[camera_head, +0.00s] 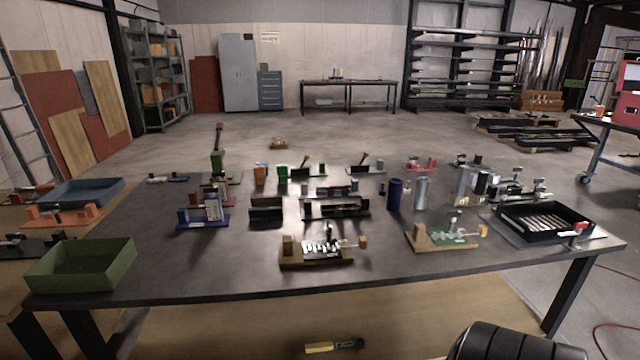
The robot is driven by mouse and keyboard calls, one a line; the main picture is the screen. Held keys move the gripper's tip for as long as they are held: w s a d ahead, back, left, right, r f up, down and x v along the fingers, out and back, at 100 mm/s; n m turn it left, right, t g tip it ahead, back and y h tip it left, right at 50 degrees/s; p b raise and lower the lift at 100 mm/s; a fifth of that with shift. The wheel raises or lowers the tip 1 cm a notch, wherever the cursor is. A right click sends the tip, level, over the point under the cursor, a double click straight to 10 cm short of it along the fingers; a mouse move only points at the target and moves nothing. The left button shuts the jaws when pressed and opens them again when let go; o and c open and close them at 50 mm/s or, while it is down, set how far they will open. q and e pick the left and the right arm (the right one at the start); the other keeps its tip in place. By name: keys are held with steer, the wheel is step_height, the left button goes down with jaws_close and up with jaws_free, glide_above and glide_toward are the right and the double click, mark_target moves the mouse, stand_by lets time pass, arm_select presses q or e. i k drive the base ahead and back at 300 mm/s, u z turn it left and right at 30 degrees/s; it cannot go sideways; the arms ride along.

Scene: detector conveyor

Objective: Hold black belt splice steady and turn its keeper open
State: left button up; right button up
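A device that looks like the black belt splice (327,250) sits near the front edge of the table, at the middle. It has a brown base, a black top with pale metal teeth, a wooden block at its left end and a small upright post. A tan knob (362,242) sticks out at its right, perhaps the keeper's handle; whether the keeper is open or shut is too small to tell. A similar device with a green top (447,237) stands to its right. Neither of my grippers is in view. A dark rounded part, probably of my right arm, shows at the bottom right.
The dark table (200,278) holds a green tray (84,267) at front left and a black tray (541,222) at right. Several fixtures, a blue cylinder (394,194) and a grey cylinder (421,192) stand behind the splice. The front strip left of the splice is clear.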

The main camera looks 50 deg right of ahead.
mark_target(305, 253)
steer(key=z, duration=0.6)
steer(key=i, duration=0.75)
steer(key=z, duration=0.75)
